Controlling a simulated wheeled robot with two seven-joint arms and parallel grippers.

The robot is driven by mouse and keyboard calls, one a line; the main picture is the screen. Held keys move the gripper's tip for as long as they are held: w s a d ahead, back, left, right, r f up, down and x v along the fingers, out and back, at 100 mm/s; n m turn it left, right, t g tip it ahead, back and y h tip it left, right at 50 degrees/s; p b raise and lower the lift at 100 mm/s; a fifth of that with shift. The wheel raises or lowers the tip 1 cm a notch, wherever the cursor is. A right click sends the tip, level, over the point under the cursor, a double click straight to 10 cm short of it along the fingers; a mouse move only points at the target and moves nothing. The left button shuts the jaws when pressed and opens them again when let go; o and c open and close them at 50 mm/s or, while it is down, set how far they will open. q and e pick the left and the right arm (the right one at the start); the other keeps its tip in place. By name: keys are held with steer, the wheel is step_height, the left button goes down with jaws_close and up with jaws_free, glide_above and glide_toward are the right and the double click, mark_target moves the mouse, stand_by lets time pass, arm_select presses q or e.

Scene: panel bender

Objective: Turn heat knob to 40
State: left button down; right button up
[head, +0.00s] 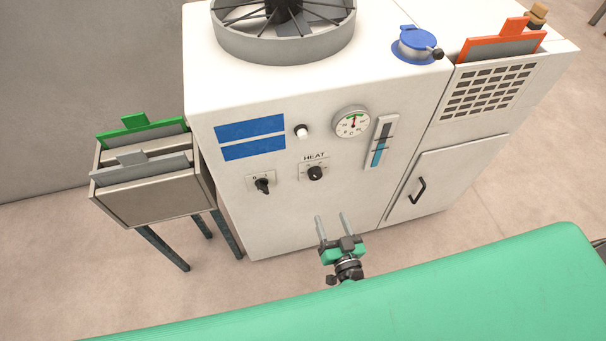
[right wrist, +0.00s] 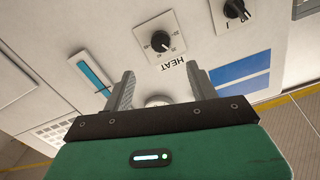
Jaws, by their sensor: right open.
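The heat knob (head: 315,173) is a small black knob on a white plate under the label HEAT, on the front of the white machine. In the right wrist view the knob (right wrist: 160,41) appears upside down, beyond the fingertips, with small scale marks around it that are too small to read surely. My right gripper (head: 331,216) is open and empty, below and slightly right of the knob in the head view. In the right wrist view its two fingers (right wrist: 160,70) stand apart, clear of the knob. My left gripper is not in view.
Near the knob are a black 0/1 switch (head: 262,186), a white button (head: 302,131), a round dial (head: 351,122), a blue level gauge (head: 381,143) and blue panels (head: 250,137). A door handle (head: 418,190) sticks out at right. A bin (head: 150,197) stands at left.

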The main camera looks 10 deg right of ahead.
mark_target(317, 177)
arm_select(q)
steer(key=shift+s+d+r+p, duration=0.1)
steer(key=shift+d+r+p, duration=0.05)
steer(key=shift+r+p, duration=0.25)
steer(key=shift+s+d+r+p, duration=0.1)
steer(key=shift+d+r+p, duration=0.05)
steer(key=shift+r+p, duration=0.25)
arm_select(e)
steer(key=w, duration=1.3)
steer(key=shift+w+a+r, duration=0.2)
steer(key=shift+w+r, duration=0.15)
steer(key=shift+w, duration=0.05)
steer(key=c, duration=1)
